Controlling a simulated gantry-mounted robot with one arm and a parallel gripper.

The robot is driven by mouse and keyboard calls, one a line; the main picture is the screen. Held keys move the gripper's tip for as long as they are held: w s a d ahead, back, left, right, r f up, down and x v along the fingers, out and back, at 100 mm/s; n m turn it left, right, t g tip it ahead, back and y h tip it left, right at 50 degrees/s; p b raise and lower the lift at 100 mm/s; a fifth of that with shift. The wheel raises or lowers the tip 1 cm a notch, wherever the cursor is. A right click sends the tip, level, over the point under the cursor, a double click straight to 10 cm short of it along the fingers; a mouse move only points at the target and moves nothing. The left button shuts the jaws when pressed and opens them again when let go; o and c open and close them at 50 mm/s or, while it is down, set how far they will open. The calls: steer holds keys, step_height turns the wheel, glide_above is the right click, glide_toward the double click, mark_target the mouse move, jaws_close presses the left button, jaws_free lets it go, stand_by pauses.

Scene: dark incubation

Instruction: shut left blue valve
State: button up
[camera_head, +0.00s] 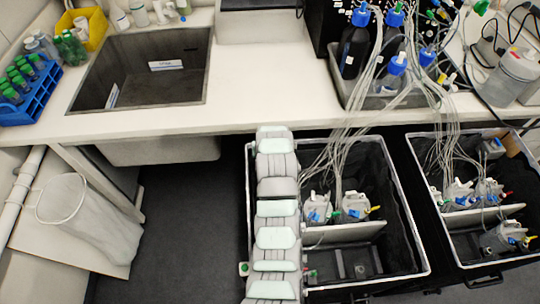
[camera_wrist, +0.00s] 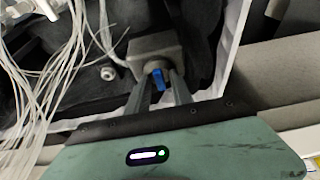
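In the wrist view, a blue valve handle (camera_wrist: 158,79) sits on the front of a grey box (camera_wrist: 152,52) near the wall of a black-lined bin. My gripper (camera_wrist: 160,85) is right at it, with its two grey fingers apart, one on each side of the blue handle. A small gap shows around the handle; I cannot tell whether either finger touches it. In the head view my arm covers the left edge of the left bin (camera_head: 428,268), and I cannot make out my gripper or this valve there.
Thin clear tubes (camera_wrist: 40,75) hang at the left of the wrist view, and a white bin rim (camera_wrist: 228,50) runs close on the right. Bottles (camera_head: 356,207) stand in the left bin. A second bin (camera_head: 470,262) is at the right, a sink (camera_head: 150,85) at the upper left.

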jaws_close()
steer(key=shift+m, duration=0.3)
stand_by(0.3)
steer(key=m+h+b, duration=0.1)
steer(key=m+b, duration=0.2)
steer(key=shift+a+f+m+h, duration=0.2)
steer(key=shift+f+m+h, duration=0.1)
steer(key=shift+h, duration=0.1)
steer(key=m+h+b, duration=0.1)
steer(key=m+b, duration=0.2)
steer(key=b, duration=0.1)
steer(key=shift+w+a+m+g, duration=0.1)
steer(key=shift+m+g, duration=0.3)
steer(key=m+g+h+b, duration=0.1)
steer(key=m+b, duration=0.3)
steer(key=b, duration=0.3)
steer(key=shift+w+f, duration=0.1)
steer(key=m+b, duration=0.2)
steer(key=m+g+b, duration=0.1)
steer(key=b, duration=0.1)
steer(key=m+g+h+b, duration=0.1)
steer(key=m+b, duration=0.1)
steer(key=shift+w+r+m+b, duration=0.1)
steer(key=shift+r+m+b, duration=0.2)
steer(key=shift+b, duration=0.1)
